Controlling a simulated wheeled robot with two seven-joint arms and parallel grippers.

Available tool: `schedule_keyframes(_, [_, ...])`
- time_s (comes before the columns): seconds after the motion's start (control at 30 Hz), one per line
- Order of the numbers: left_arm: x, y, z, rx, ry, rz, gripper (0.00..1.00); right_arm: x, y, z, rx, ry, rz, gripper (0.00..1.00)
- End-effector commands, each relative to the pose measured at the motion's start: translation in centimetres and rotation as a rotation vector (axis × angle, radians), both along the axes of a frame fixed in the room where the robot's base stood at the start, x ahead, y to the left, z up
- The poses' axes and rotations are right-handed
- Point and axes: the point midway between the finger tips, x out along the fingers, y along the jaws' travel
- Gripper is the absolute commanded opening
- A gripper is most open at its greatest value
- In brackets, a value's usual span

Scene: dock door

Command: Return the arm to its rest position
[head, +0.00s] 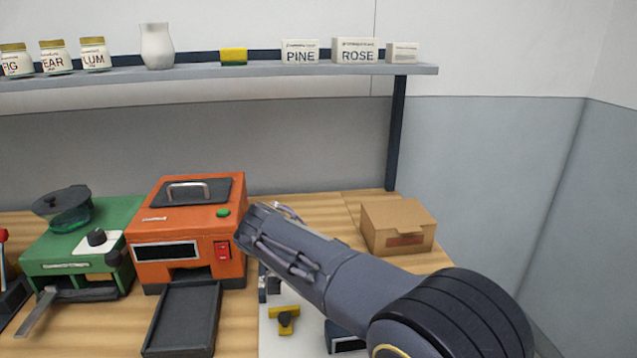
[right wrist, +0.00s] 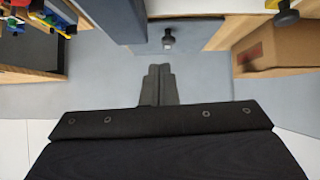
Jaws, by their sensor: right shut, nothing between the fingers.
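My right gripper (right wrist: 158,86) shows in the right wrist view, its two dark fingers pressed together with nothing between them. Grey floor lies beneath and around the fingers, apart from any object. In the head view my right arm (head: 345,285) reaches in from the lower right and slants up to the left, across the worktop, its far end overlapping the orange machine (head: 222,264). I cannot make out the gripper's fingers in the head view. My left arm and gripper are in neither view.
A green machine (head: 112,215) stands left of the orange one, whose dark tray (head: 183,318) juts forward. A cardboard box (head: 399,226) sits right of my arm; a yellow piece (head: 284,320) lies below it. A shelf (head: 230,70) with jars and labelled blocks runs above.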

Motion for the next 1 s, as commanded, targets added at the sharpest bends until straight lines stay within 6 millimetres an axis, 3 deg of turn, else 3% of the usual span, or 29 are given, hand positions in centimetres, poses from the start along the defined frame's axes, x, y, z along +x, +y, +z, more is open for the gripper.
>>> schedule_keyframes(0.03, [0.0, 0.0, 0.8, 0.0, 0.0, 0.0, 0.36, -0.5, -2.3, 0.3, 0.072, 0.073, 0.017, 0.0])
schedule_keyframes(0.2, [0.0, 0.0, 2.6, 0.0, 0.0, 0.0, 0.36, -4.2, -8.8, -0.7, 0.423, 0.343, 0.232, 0.0])
schedule_keyframes(0.4, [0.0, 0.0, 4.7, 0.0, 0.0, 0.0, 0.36, -10.9, -12.2, -0.7, 0.783, 0.415, 0.622, 0.0])
schedule_keyframes(0.57, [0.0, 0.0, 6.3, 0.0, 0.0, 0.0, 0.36, -16.4, -12.4, 0.1, 0.901, 0.305, 0.959, 0.0])
schedule_keyframes(0.7, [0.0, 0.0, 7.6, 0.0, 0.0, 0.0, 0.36, -20.2, -11.6, 0.5, 0.857, 0.17, 1.207, 0.0])
schedule_keyframes(0.83, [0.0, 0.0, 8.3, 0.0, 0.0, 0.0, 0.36, -22.2, -10.7, 0.4, 0.758, 0.079, 1.349, 0.0])
schedule_keyframes(1.0, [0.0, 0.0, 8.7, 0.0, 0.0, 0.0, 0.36, -23.2, -10.2, 0.1, 0.667, 0.034, 1.43, 0.0])
